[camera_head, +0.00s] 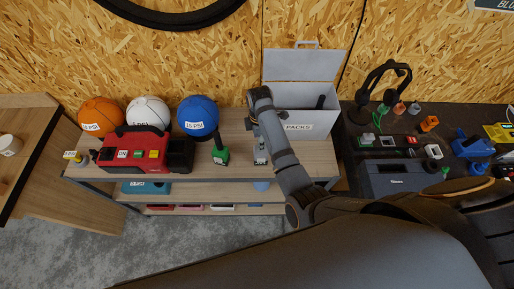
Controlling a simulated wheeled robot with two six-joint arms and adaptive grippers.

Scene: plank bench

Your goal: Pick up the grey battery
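A small grey block (261,153) with a pale label, which looks like the grey battery, stands on the wooden shelf top, left of the white bin. My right arm comes in from the lower right, bends over the bin's front and has its end just above this block. The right gripper (256,134) is small and dark here. I cannot tell whether its fingers are apart or closed, or whether they touch the block. My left gripper is not in view.
A green battery-like block (220,155) stands just left of the grey one. A red-and-black case (140,150) and three balls are further left. The white bin (305,122) marked PACKS is close on the right. A dark bench (345,150) with tools is beyond it.

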